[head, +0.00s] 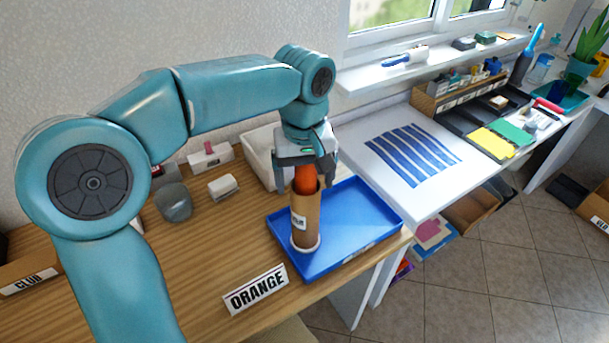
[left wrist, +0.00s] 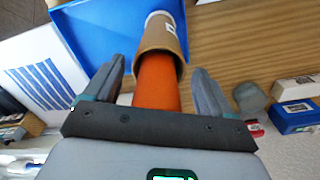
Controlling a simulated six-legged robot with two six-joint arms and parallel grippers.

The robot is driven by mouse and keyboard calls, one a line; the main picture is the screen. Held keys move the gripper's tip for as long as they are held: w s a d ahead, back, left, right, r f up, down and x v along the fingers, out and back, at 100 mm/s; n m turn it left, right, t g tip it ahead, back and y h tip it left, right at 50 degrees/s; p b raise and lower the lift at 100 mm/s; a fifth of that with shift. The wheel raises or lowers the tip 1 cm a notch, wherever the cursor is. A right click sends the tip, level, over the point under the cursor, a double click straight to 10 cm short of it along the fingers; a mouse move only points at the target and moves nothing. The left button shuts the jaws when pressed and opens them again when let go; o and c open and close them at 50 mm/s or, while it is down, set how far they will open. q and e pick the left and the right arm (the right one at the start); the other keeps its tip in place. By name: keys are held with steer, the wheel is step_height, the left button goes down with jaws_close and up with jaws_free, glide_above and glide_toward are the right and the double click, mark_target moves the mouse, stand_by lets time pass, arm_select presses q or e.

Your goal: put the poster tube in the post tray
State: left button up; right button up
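The poster tube is a brown cardboard tube (head: 306,222) with a white label, a pale bottom rim and an orange upper part (head: 305,179). It stands about upright inside the blue tray (head: 362,212), near its left side. The tray has a small label on its front wall, too small to read. My left gripper (head: 306,166) points down over the tube's top. In the left wrist view its fingers (left wrist: 158,88) are spread on either side of the orange part (left wrist: 156,82), with a gap on both sides. The brown tube (left wrist: 163,42) extends beyond the fingertips. My right gripper is not in view.
A white table (head: 365,150) with a blue-striped sheet adjoins on the right.

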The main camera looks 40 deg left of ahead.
arm_select(q)
steer(key=shift+r, duration=0.2)
step_height(320, 180, up, 12)
steer(key=p, duration=0.2)
steer(key=shift+p, duration=0.35)
steer(key=shift+s, duration=0.1)
